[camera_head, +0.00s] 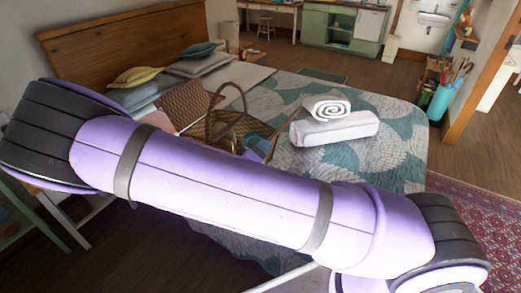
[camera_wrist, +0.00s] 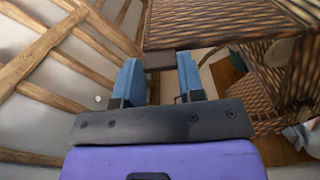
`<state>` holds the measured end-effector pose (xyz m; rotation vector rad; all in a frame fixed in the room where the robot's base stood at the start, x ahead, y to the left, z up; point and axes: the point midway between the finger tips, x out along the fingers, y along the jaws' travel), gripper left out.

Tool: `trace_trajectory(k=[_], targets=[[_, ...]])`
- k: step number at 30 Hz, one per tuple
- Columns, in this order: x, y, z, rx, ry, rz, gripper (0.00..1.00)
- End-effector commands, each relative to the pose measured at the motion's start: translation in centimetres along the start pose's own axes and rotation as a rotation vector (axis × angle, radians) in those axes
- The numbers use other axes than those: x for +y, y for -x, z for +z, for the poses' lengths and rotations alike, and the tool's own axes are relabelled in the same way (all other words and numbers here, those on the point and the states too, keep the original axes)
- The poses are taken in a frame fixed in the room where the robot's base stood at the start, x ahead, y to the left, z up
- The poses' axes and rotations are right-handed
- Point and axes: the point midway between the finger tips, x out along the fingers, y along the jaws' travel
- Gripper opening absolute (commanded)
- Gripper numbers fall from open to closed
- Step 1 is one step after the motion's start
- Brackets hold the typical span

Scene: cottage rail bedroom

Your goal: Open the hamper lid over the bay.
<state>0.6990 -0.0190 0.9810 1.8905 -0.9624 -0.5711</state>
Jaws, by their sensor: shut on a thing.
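The wicker hamper (camera_head: 232,124) stands on the bed, with its lower part hidden behind my arm in the head view. A woven panel that looks like its lid (camera_head: 185,104) is tilted up at the hamper's left. In the wrist view the woven lid (camera_wrist: 225,22) fills the upper right, with a dark tab at its near edge. My gripper (camera_wrist: 160,68) has its two blue fingers on either side of this tab and is shut on it. The woven body of the hamper (camera_wrist: 262,82) shows at the right. In the head view my gripper is hidden.
A rolled white towel (camera_head: 327,109) and a folded one (camera_head: 335,129) lie on the bed right of the hamper. Pillows (camera_head: 198,62) lie behind it by the wooden headboard (camera_head: 120,45). The patterned quilt (camera_head: 395,130) is clear at the right.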

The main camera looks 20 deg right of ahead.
Motion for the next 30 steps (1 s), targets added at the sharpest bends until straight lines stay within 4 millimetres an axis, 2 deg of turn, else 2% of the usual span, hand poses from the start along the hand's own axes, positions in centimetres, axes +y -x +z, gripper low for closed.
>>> trace_trajectory(k=[3,4,7,15,19,23,30], targets=[[0.0,0.0,0.0,0.000,0.001,0.001,0.00],[0.0,0.0,0.0,0.000,0.001,0.001,0.40],[0.0,0.0,0.0,0.000,0.001,0.001,0.62],[0.0,0.0,0.0,0.000,0.001,0.000,0.62],[-0.1,0.8,0.0,0.001,0.001,-0.002,0.62],[-0.1,2.7,-0.1,0.002,0.001,-0.003,0.62],[-0.1,7.2,-0.1,0.002,0.000,-0.003,0.62]])
